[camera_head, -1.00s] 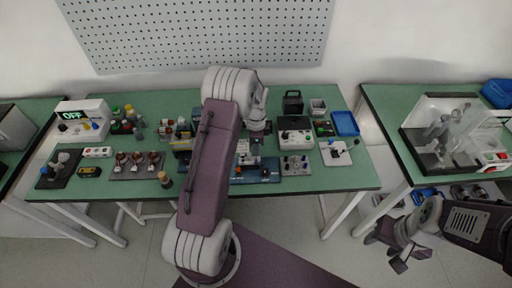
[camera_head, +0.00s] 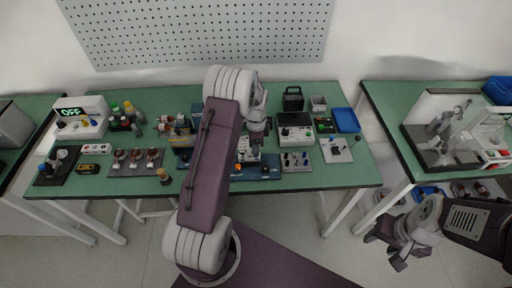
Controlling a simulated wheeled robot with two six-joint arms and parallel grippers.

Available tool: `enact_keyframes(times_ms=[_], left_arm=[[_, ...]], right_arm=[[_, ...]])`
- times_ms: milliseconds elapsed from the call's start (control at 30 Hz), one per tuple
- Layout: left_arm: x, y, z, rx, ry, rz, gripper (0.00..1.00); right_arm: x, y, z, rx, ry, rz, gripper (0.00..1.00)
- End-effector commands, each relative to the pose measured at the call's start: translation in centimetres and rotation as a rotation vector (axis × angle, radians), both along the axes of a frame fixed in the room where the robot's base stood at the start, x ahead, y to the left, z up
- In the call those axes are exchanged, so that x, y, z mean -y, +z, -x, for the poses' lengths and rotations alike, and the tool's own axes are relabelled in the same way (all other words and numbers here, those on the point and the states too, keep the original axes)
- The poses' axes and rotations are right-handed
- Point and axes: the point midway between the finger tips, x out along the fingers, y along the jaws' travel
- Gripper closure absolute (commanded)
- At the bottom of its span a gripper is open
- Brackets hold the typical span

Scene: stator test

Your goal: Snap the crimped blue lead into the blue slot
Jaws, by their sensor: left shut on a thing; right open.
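My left gripper (camera_head: 256,139) hangs over the middle of the green table, just above a blue fixture (camera_head: 240,174) with small orange and black parts. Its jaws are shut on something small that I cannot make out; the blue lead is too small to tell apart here. The blue slot cannot be made out either; my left arm hides part of the fixture. My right gripper (camera_head: 388,250) is open and empty, low at the right, in front of the gap between the tables.
Right of the fixture are a grey board with several knobs (camera_head: 296,168), a white box (camera_head: 296,136), a white plate (camera_head: 328,154) and a blue tray (camera_head: 346,114). At left are bottles, spools on a dark tray (camera_head: 122,171) and an OFF display (camera_head: 82,104).

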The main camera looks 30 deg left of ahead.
Motion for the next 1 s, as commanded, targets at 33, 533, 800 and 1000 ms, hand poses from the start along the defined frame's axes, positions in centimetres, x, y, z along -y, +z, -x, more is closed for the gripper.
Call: enact_keyframes(times_ms=[33, 533, 800, 1000], left_arm=[[0.00, 0.04, 0.00, 0.000, 0.000, 0.000, 1.00], [0.00, -0.13, 0.00, 0.000, 0.000, 0.000, 1.00], [0.00, -0.13, 0.00, 0.000, 0.000, 0.000, 1.00], [0.00, -0.12, 0.00, 0.000, 0.000, 0.000, 0.59]], right_arm=[[0.00, 0.04, 0.00, 0.000, 0.000, 0.000, 0.52], [0.00, -0.01, 0.00, 0.000, 0.000, 0.000, 0.52], [0.00, -0.01, 0.00, 0.000, 0.000, 0.000, 0.52], [0.00, -0.01, 0.00, 0.000, 0.000, 0.000, 0.52]])
